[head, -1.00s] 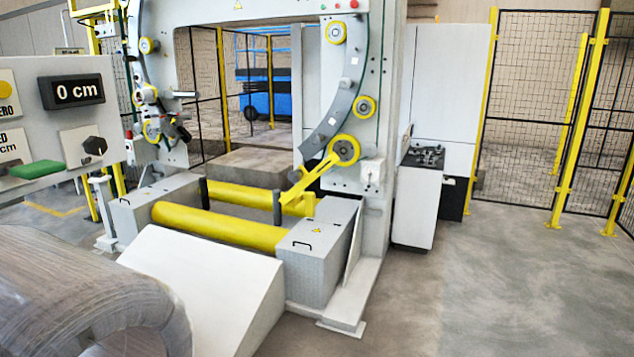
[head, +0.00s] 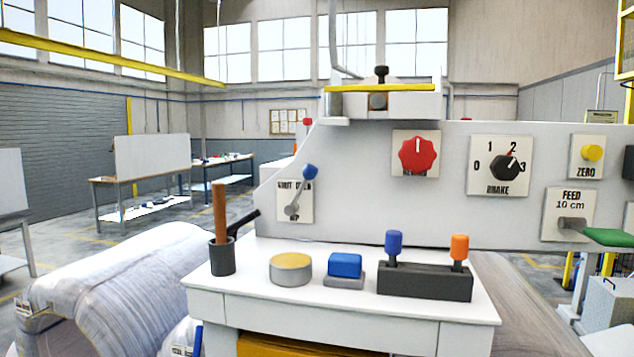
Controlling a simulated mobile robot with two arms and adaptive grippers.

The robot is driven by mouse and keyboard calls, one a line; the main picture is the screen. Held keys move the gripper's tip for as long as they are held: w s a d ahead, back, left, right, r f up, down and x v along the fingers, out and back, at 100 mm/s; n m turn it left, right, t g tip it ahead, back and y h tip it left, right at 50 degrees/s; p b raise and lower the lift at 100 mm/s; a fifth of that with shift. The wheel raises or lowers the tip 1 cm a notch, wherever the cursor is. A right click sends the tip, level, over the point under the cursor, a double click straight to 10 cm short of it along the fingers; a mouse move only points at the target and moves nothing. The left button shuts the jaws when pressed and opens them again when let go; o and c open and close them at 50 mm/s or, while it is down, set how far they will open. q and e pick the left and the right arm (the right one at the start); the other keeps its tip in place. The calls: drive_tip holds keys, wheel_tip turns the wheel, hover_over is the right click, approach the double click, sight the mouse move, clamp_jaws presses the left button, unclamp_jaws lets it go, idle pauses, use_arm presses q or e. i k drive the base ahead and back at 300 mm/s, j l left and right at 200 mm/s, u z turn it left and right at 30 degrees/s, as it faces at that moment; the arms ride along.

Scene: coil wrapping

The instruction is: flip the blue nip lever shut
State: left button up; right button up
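The nip lever (head: 299,192) is on a white plate at the left end of the grey control panel (head: 360,190) in the head view. It has a grey arm and a blue ball knob (head: 310,172). The arm leans up and to the right from its pivot, with the knob at the OPEN side of the plate. The plate reads SHUT at left, OPEN at right, and NIP below. Neither of my grippers shows in the head view.
A white shelf (head: 345,309) below the panel carries a cup (head: 222,257) with a brown-handled tool, a round tin (head: 291,270), a blue block (head: 345,265) and a black holder (head: 425,282) with blue and orange handles. A red knob (head: 419,156) and brake dial (head: 506,167) sit further right.

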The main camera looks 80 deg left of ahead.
sight(310, 172)
drive_tip(key=u, duration=2.5)
drive_tip(key=k+u, duration=0.2)
